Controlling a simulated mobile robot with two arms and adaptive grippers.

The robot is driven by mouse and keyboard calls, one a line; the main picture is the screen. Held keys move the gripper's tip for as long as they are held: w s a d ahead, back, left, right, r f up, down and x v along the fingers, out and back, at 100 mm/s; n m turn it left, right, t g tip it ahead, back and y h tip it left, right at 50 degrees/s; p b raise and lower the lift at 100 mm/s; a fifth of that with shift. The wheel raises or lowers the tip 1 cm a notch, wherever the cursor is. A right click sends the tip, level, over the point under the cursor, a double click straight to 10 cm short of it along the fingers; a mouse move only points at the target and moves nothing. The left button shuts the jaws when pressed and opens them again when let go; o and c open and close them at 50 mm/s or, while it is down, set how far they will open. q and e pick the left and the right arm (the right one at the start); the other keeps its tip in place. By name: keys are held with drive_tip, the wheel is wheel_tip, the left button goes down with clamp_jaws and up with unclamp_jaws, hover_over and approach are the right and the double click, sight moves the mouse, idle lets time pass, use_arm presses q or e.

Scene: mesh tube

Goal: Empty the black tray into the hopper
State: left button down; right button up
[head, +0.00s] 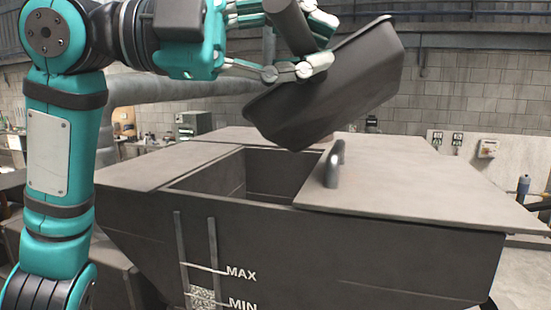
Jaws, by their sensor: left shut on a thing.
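The black tray (335,90) is held in the air above the hopper, steeply tilted, with its lower end over the right part of the opening. I see its outer side, so what is inside is hidden. My left gripper (300,68) is shut on the tray at its upper left. The hopper (350,250) is dark grey with a square opening (215,172) on top. A sight strip with MAX and MIN marks shows grainy material (202,297) near MIN. My right gripper is not in view.
A flat lid panel (420,185) with a raised handle (334,165) covers the hopper's right side, close below the tray. A large pipe (180,88) runs behind. A block wall with small boxes (487,148) stands at the back right.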

use_arm(q)
drive_tip(key=s+d+f+m+t+y, duration=0.1)
drive_tip(key=s+d+f+m+y, duration=0.4)
drive_tip(key=s+d+f, duration=0.2)
drive_tip(key=shift+s+f, duration=0.35)
drive_tip(key=shift+f, duration=0.05)
drive_tip(key=shift+d, duration=0.15)
idle(0.7)
